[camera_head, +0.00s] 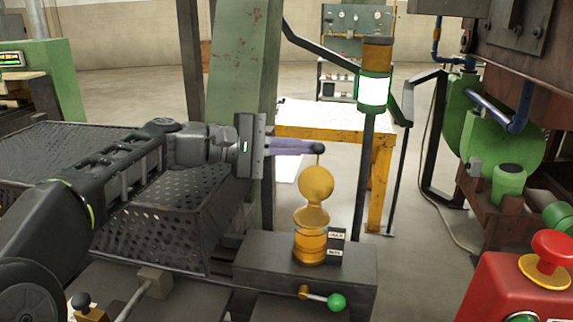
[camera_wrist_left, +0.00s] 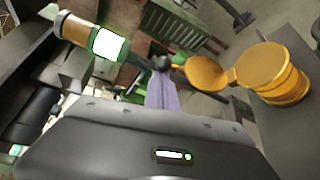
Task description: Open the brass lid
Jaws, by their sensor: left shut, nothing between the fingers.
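The brass cup (camera_head: 310,245) stands on a dark grey block (camera_head: 360,262). Its round brass lid (camera_head: 316,183) stands up above the rim, with a thin stem rising to a black ball knob (camera_head: 318,148). In the left wrist view the lid (camera_wrist_left: 205,73) shows as a disc beside the cup (camera_wrist_left: 285,90), joined near the rim. My left gripper (camera_head: 308,147) comes in from the left at knob height. Its lavender fingers are shut and empty, with their tips against or very close to the knob; contact is unclear. My right gripper is not in view.
A signal post with a lit green-white lamp (camera_head: 373,90) stands right behind the lid. A lever with a green ball (camera_head: 336,301) sticks out of the block's front. A perforated metal basket (camera_head: 160,225) lies below my left arm. A red emergency button (camera_head: 553,250) is at right.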

